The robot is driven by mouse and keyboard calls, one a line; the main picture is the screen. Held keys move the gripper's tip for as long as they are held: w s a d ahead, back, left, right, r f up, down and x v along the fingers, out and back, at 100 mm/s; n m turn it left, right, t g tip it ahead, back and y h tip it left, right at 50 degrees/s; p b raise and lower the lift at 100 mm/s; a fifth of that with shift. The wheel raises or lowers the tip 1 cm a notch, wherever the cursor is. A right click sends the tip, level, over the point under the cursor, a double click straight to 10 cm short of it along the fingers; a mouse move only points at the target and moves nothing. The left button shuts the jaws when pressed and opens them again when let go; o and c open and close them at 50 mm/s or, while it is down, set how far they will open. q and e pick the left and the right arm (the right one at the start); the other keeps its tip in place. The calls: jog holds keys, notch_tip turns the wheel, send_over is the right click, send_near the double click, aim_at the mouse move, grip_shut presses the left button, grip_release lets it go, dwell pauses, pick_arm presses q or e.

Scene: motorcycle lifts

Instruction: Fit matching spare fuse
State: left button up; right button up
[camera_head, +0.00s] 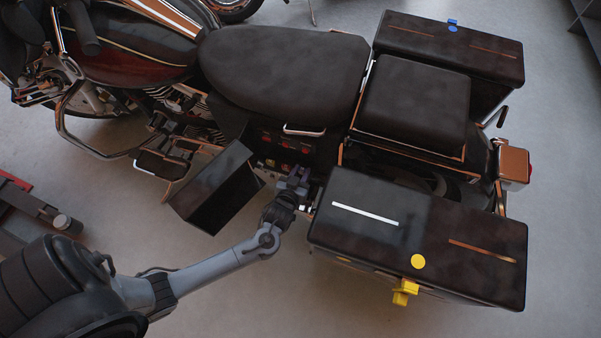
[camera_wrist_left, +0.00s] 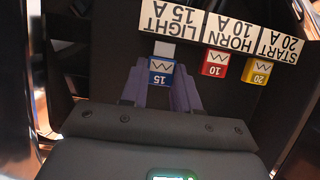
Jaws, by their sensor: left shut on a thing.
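My left gripper (camera_head: 297,178) reaches into the motorcycle's opened side bay. In the left wrist view, its two purple fingers (camera_wrist_left: 168,97) are shut on a blue fuse (camera_wrist_left: 162,72) marked 15. The blue fuse is below the LIGHT 15 A label (camera_wrist_left: 167,17), with a pale rectangle between them. A red fuse (camera_wrist_left: 215,63) marked 10 sits under the HORN 10 A label (camera_wrist_left: 233,30). A yellow fuse (camera_wrist_left: 257,71) marked 20 sits under the START 20 A label (camera_wrist_left: 278,45). I cannot tell whether the blue fuse is seated. My right gripper is not in view.
An open dark side cover (camera_head: 212,187) hangs left of my gripper. A black saddle case (camera_head: 375,215) with a yellow latch (camera_head: 405,291) stands close on the right. The seat (camera_head: 285,70) is above the bay. The floor (camera_head: 250,305) in front is clear.

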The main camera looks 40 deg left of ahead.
pick_arm(q)
jog(key=shift+f+b, duration=0.3)
jog(key=shift+f, duration=0.2)
jog(key=shift+w+f, duration=0.1)
jog(key=shift+f, duration=0.2)
dwell(0.4)
jog(key=o, duration=1.1)
jog(key=shift+s+d+r+p, duration=0.25)
jog(key=shift+s+p, duration=0.1)
jog(key=shift+s, duration=0.2)
jog(key=shift+p+v, duration=2.2)
jog(key=shift+v, duration=2.6)
